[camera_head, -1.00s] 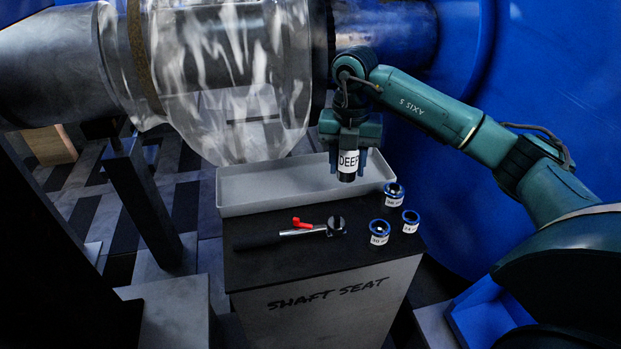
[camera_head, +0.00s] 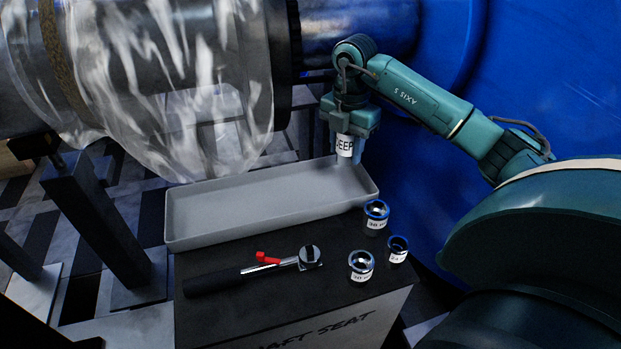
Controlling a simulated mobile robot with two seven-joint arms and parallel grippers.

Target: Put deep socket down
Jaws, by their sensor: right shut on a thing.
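My right gripper (camera_head: 346,148) is shut on the deep socket (camera_head: 345,146), whose white label partly shows and reads "EEP". The socket hangs upright, at the far right end of the grey tray (camera_head: 200,242) in the head view. Its lower end is partly hidden, and I cannot tell how high it is above the tray floor. The visible tray floor is empty. My left gripper is not in view.
A plastic-wrapped shaft hangs behind.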

